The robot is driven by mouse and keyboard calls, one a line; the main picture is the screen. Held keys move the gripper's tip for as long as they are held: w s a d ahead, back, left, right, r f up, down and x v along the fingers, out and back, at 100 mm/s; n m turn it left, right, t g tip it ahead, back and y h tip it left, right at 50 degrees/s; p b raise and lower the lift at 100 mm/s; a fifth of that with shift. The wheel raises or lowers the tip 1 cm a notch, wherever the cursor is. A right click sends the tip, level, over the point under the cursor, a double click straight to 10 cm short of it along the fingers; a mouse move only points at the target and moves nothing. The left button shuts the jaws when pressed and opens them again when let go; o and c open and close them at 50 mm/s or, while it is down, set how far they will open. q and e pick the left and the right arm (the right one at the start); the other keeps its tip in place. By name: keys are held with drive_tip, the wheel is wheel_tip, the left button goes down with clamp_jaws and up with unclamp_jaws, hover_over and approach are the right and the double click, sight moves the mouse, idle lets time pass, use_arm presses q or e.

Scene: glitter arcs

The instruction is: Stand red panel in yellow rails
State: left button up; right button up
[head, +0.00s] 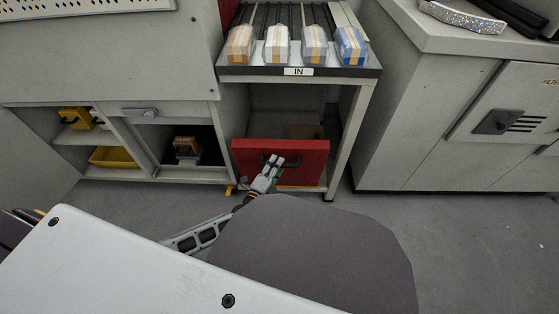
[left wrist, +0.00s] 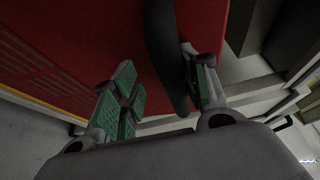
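The red panel (head: 310,160) stands roughly upright across the front of the lower bay under the IN shelf. Bits of yellow rail (head: 229,190) show at its lower left; most of the rails is hidden. My left gripper (head: 271,166) is in front of the panel's middle, at its dark handle. In the left wrist view, the black handle (left wrist: 165,55) runs between the green-padded fingers of the left gripper (left wrist: 163,92). The fingers are apart, with a clear gap between the left finger and the handle. The right finger is close beside the handle; contact is unclear. My right gripper is out of view.
The bay's frame post (head: 347,140) stands right of the panel. Open cubbies to the left hold a yellow bin (head: 113,157) and a brown-orange object (head: 186,147). Wrapped blocks (head: 277,45) sit on the shelf above. A grey cabinet (head: 440,110) stands right; floor between is clear.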

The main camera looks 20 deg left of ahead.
use_arm(q)
drive_tip(key=s, duration=0.6)
drive_tip(key=shift+a+r, duration=0.2)
drive_tip(key=shift+a, duration=0.15)
drive_tip(key=shift+s, duration=0.2)
idle(0.8)
